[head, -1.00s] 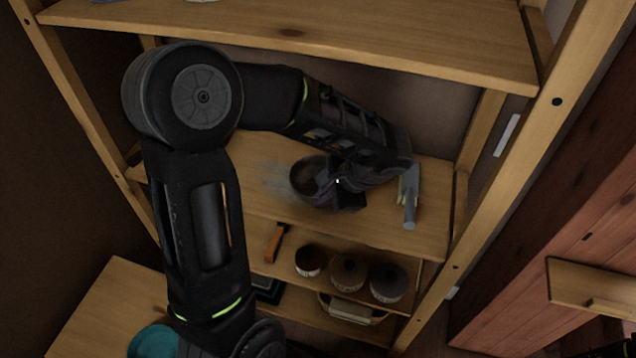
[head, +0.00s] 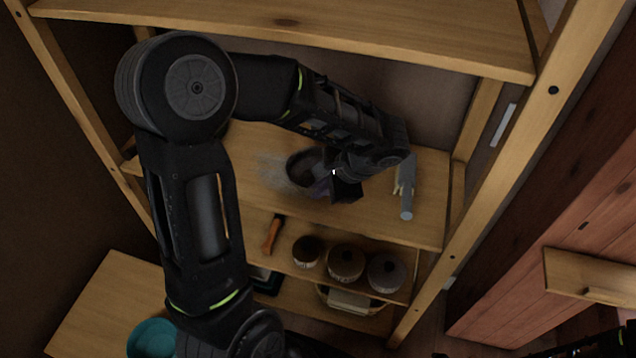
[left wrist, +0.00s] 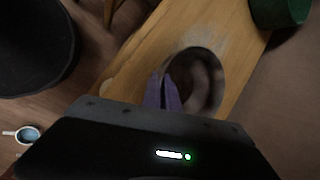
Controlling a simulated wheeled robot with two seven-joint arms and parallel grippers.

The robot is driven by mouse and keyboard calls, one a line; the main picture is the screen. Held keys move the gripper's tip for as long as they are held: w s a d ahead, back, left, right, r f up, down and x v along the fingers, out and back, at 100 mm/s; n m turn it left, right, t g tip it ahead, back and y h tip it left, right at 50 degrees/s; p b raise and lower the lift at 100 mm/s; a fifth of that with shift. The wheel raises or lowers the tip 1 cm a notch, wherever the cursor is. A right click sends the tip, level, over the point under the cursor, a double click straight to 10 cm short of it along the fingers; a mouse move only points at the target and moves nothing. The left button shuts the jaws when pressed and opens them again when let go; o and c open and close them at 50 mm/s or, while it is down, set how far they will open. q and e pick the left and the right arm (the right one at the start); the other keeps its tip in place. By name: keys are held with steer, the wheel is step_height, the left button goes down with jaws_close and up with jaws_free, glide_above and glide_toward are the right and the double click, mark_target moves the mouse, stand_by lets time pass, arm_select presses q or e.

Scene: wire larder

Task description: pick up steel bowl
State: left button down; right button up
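The steel bowl (head: 303,168), dark inside, is on the middle shelf board (head: 262,205). It also shows in the left wrist view (left wrist: 207,82), just right of the fingertips. My left gripper (head: 328,190) reaches in from the right side of the bowl and covers part of it. In the left wrist view its two purplish fingers (left wrist: 162,90) are close together at the bowl's near left rim, apparently pinching the wall. The rim between the fingertips is hard to see. I cannot tell whether the bowl is clear of the board. My right gripper is not in view.
A grey tool-like object (head: 407,190) lies right of my left gripper on the same board. Several jars (head: 346,262) and an orange-handled item (head: 272,235) are on the shelf below. An upper board (head: 290,25) and right post (head: 500,170) frame the space. A teal bowl (head: 153,338) is lower left.

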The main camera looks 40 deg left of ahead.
arm_select(q)
steer(key=shift+r, duration=0.15)
steer(key=shift+s+r, duration=0.1)
steer(key=shift+r, duration=0.05)
step_height(320, 180, up, 6)
steer(key=s+d+b, duration=0.2)
steer(key=s+d, duration=0.1)
steer(key=s, duration=0.6)
steer(key=s+d+b, duration=0.1)
steer(key=s+d, duration=0.2)
steer(key=s, duration=0.6)
steer(key=shift+s+d+r+b, duration=0.15)
steer(key=shift+s+d+b, duration=0.1)
steer(key=shift+b, duration=0.15)
steer(key=shift+w, duration=0.1)
